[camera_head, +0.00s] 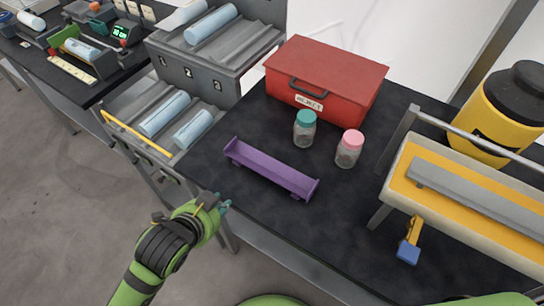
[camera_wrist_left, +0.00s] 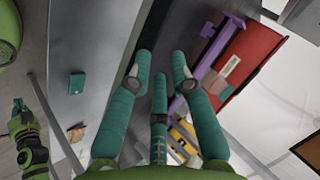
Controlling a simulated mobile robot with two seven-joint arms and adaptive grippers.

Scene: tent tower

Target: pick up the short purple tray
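The short purple tray (camera_head: 270,168) lies on the black table top near its left front edge, long and narrow with raised end plates. It looks empty. In the left wrist view a purple piece, which looks like the tray (camera_wrist_left: 214,56), shows beyond the fingers. My left gripper (camera_head: 222,206) is by the table's front left edge, apart from the tray, in front and left of it. In the left wrist view its teal fingers (camera_wrist_left: 160,62) are spread with nothing between them.
A red box (camera_head: 325,77) stands behind the tray. A teal-lidded jar (camera_head: 305,129) and a pink-lidded jar (camera_head: 349,149) stand right of it. A yellow and beige fixture (camera_head: 470,195) fills the right. Grey racks (camera_head: 170,100) stand left. Table in front of the jars is clear.

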